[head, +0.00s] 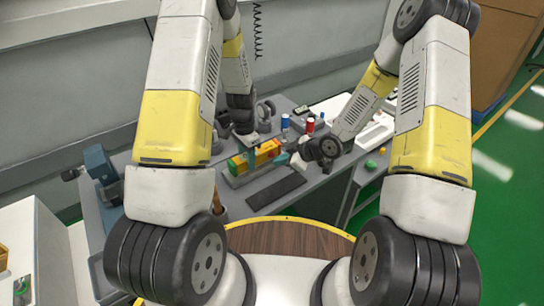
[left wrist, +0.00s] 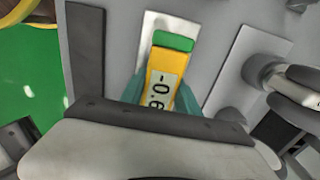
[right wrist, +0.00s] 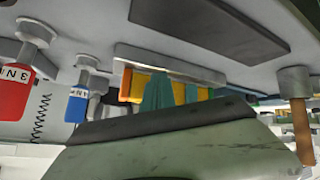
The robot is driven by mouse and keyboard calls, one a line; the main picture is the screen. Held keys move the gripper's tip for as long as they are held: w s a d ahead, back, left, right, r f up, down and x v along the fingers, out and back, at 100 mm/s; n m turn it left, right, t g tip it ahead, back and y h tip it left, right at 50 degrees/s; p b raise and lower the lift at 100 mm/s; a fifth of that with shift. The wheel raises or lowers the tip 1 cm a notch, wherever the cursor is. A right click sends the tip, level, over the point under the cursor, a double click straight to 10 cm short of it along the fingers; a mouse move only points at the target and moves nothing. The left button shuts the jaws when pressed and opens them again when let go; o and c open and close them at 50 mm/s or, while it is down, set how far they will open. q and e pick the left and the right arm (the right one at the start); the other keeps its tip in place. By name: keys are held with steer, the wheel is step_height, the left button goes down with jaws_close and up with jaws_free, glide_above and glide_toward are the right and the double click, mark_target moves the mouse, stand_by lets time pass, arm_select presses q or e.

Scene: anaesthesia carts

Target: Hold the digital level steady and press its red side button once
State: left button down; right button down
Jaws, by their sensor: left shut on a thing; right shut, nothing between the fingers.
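The digital level is a yellow bar (head: 264,154) on a pale plate at the bench's middle. In the left wrist view the level (left wrist: 157,77) shows a green end and a display with "-0.6", partly cut off by my gripper. The teal fingers of my left gripper (left wrist: 160,102) are shut on its two sides. My right gripper (right wrist: 157,92) is shut and empty, its teal fingertips in front of the level's long side (right wrist: 180,92). One end of the level looks orange-red in the right wrist view. I cannot make out the red button; whether my right fingertips touch the level is unclear.
A blue-grey device (head: 100,165) is at the left, and a green button (head: 371,165) at the right.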

steer(key=shift+w, duration=0.1)
steer(key=shift+w+a, duration=0.2)
steer(key=shift+a, duration=0.05)
steer(key=shift+w+a, duration=0.4)
steer(key=shift+w, duration=0.05)
stand_by(1.0)
steer(key=shift+s+d, duration=0.65)
steer(key=shift+s, duration=0.1)
steer(key=shift+s+d, duration=1.65)
steer(key=shift+s, duration=0.25)
arm_select(q)
steer(key=c, duration=0.8)
jaws_free()
